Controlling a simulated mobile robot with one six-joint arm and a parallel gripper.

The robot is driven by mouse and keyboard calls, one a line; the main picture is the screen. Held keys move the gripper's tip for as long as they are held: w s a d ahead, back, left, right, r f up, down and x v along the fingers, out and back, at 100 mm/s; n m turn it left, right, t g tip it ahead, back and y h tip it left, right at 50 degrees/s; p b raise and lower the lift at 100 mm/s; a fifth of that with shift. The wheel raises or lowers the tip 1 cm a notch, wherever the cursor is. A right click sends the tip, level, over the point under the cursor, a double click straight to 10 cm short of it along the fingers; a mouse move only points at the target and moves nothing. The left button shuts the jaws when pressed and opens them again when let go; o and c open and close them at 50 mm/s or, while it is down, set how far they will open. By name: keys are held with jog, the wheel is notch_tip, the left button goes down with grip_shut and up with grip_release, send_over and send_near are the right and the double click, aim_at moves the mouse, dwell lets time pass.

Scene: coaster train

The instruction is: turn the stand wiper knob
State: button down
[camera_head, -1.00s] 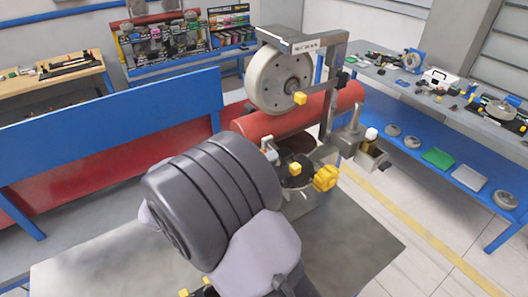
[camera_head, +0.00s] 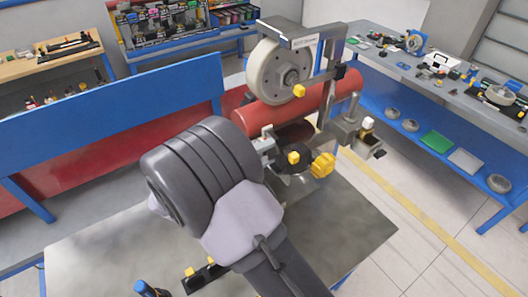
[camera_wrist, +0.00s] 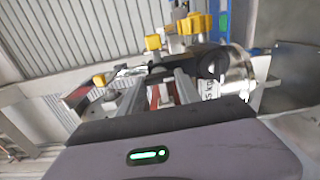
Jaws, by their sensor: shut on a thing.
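The stand (camera_head: 331,95) carries a large pale wheel (camera_head: 278,75) over a red roller. Yellow knobs show on it: a cube by the wheel (camera_head: 299,91), a cube above a dark round part (camera_head: 293,157), and a lobed knob (camera_head: 322,165). I cannot tell which is the wiper knob. My gripper (camera_head: 267,143) is at the stand, left of the lower yellow cube, partly hidden by my wrist. In the wrist view my gripper's fingers (camera_wrist: 160,88) reach a dark bar-like part (camera_wrist: 185,64), with a yellow cube (camera_wrist: 153,42) just beyond. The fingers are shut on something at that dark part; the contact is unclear.
A blue panel (camera_head: 110,120) stands at the left. A grey bench with a blue lower shelf (camera_head: 405,138) runs along the right, holding several small items. The grey tabletop (camera_head: 90,262) below my arm is mostly bare.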

jog(key=c, duration=0.8)
grip_release()
jog(key=shift+c, duration=0.2)
jog(key=v, duration=1.7)
jog(key=shift+s+a, duration=0.2)
